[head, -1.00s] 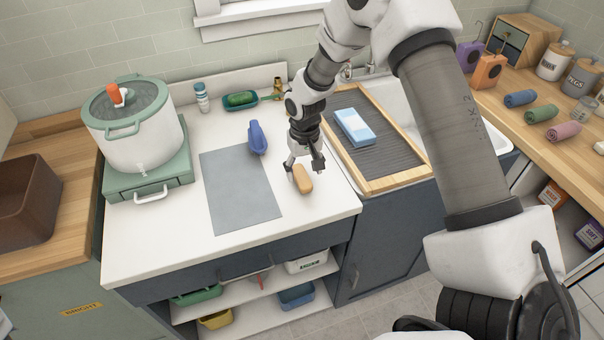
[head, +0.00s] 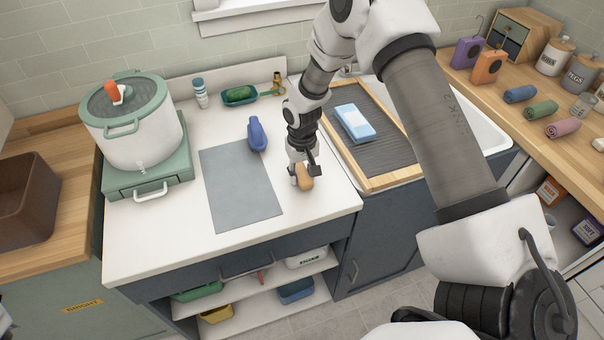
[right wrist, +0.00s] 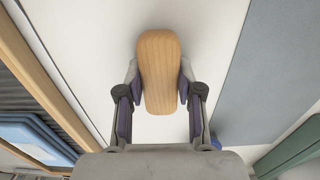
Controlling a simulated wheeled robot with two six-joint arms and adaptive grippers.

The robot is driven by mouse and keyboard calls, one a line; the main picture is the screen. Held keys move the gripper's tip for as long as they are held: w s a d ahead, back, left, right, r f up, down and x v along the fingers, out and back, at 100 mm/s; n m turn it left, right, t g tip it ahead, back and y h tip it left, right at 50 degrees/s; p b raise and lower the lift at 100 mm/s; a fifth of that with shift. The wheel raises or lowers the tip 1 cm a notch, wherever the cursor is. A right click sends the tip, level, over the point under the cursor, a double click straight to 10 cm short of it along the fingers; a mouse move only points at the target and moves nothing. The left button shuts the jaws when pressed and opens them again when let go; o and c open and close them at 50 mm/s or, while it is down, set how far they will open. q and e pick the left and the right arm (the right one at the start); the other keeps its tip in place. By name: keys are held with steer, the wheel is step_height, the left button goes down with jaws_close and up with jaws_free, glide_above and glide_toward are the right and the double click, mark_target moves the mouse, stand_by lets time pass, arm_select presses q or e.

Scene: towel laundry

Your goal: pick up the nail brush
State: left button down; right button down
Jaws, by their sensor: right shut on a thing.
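The nail brush (head: 304,178) has a rounded wooden back and is on the white counter, right of the grey mat, in the head view. In the right wrist view the brush (right wrist: 158,70) lies lengthwise between my right gripper's fingers. My right gripper (head: 303,172) is shut on it, with one finger against each long side in the right wrist view (right wrist: 158,88). The bristles are hidden underneath. I cannot tell whether the brush still touches the counter. My left gripper is not in view.
A grey mat (head: 240,187) and a blue object (head: 257,135) lie left of the brush. A wood-framed drainboard (head: 375,148) holding a blue-and-white block (head: 355,124) is on the right. A white pot (head: 133,130) stands at the left. The counter's front edge is near.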

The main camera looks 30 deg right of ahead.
mark_target(302, 174)
steer(key=shift+w+r+b, duration=0.15)
steer(key=shift+r+b, duration=0.25)
steer(key=shift+r, duration=0.15)
steer(key=shift+s+a+r+b, duration=0.1)
steer(key=shift+s+r+b, duration=0.15)
steer(key=shift+r, duration=0.25)
steer(key=shift+s+a+r+b, duration=0.1)
steer(key=shift+s+r+b, duration=0.05)
steer(key=shift+r+b, duration=0.25)
steer(key=s+a+r+b, duration=0.2)
steer(key=s+a+b, duration=0.2)
steer(key=s, duration=1)
steer(key=shift+a, duration=1.2)
